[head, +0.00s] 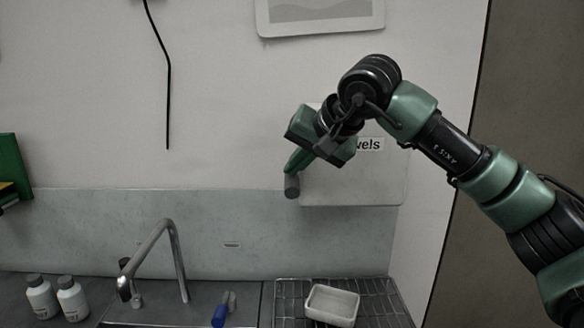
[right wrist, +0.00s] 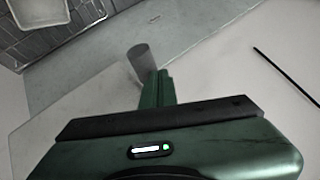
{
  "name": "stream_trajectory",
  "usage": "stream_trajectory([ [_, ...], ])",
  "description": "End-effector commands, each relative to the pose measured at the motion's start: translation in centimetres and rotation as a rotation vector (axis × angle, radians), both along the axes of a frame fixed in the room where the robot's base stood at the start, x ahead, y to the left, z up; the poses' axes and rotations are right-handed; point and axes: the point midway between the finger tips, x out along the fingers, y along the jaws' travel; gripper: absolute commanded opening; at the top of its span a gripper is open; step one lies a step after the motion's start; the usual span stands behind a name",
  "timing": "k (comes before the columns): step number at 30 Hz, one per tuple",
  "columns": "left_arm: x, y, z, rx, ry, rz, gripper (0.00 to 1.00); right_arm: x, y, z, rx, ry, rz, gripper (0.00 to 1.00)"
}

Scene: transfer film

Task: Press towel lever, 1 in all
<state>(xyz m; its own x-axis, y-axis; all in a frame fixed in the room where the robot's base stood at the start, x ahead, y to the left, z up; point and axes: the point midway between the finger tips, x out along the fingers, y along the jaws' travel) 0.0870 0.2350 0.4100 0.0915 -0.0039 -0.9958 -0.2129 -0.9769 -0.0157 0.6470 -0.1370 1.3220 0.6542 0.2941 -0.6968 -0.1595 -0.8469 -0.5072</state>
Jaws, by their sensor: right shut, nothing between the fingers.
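My left gripper is not in view.
Below are a sink with a curved faucet (head: 172,228), two white bottles (head: 72,298), a blue-handled brush (head: 221,312) and a wire rack (head: 290,297) holding a white tray (head: 332,304). A black cable (head: 168,95) hangs on the wall. The wall left of the lever is clear.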

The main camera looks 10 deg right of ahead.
Motion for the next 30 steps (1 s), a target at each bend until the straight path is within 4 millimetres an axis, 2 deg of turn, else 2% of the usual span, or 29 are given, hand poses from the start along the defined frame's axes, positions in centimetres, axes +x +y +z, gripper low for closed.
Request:
stream_trajectory([
  [30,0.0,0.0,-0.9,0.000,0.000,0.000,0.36,0.0,0.0,-1.3,-0.001,0.001,0.000,0.00],
])
